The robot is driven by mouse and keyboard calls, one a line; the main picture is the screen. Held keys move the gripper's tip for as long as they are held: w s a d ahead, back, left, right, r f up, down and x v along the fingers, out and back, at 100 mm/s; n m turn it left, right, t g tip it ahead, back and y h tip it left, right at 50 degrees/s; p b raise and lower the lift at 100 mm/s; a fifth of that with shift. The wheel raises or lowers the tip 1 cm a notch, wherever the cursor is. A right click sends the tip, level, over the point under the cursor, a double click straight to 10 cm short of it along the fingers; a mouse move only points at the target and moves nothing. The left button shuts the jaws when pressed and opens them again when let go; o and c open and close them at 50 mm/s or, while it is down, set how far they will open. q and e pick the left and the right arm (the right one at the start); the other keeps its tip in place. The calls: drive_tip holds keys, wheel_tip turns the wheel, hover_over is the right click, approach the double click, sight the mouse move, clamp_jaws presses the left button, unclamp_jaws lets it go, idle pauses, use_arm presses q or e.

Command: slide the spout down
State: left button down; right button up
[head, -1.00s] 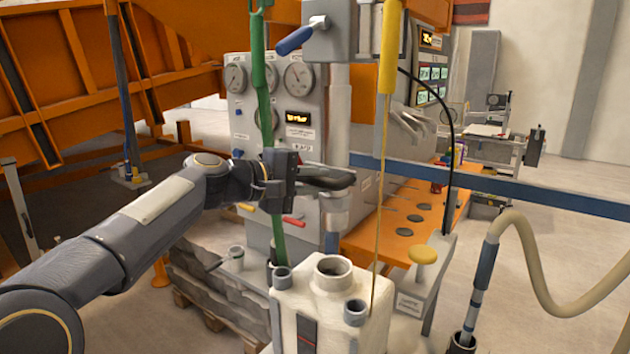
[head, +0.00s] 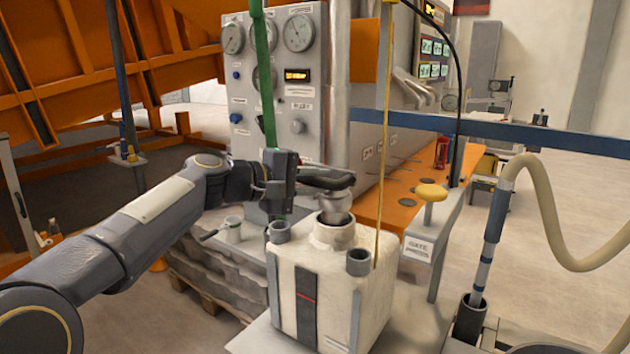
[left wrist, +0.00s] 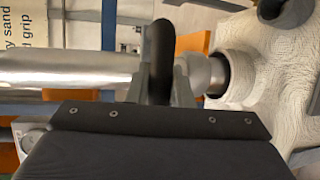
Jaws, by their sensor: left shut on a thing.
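The spout is a silver vertical tube (head: 337,95) with a grey lower end (head: 335,216). That end sits at the round neck (head: 334,236) of a white container (head: 365,300). My left gripper (head: 325,178) reaches in from the left and is shut on the spout just above its lower end. In the left wrist view the fingers (left wrist: 160,85) close around a dark piece (left wrist: 161,45) on the spout. The tube (left wrist: 85,72) runs left, and the grey end (left wrist: 200,72) meets the dark opening. How deep it sits inside is unclear. My right gripper is out of view.
A green rod (head: 264,80) stands behind my left gripper, and a thin yellow rod (head: 384,130) stands right of the spout. A gauge panel (head: 275,130) is behind. A beige hose (head: 550,215) curves at the right. A yellow knob (head: 431,192) stands near the container.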

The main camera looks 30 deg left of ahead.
use_arm(q)
drive_tip(key=c, duration=1.3)
unclamp_jaws()
drive_tip(key=shift+s, duration=0.1)
drive_tip(key=b+v, duration=0.1)
drive_tip(key=v, duration=0.6)
drive_tip(key=shift+s+a, duration=0.2)
drive_tip(key=shift+s, duration=0.1)
drive_tip(key=s+d+f+m+g+y+p, duration=0.1)
drive_tip(key=s+d+f+m+g+p, duration=0.1)
drive_tip(key=s+d+f+m, duration=0.2)
drive_tip(key=s+d+f+m+g+y+p, duration=0.1)
drive_tip(key=s+d+f+m+g+p, duration=0.1)
drive_tip(key=s+d+f, duration=0.4)
drive_tip(key=s+d+f+m+g+y+p, duration=0.1)
drive_tip(key=s+d+f+m+g, duration=0.3)
drive_tip(key=s+f, duration=0.8)
wheel_tip(320, 180, down, 3)
drive_tip(key=shift+d+r+m+p, duration=0.2)
drive_tip(key=shift+d+m+p, duration=0.25)
drive_tip(key=shift+m, duration=0.45)
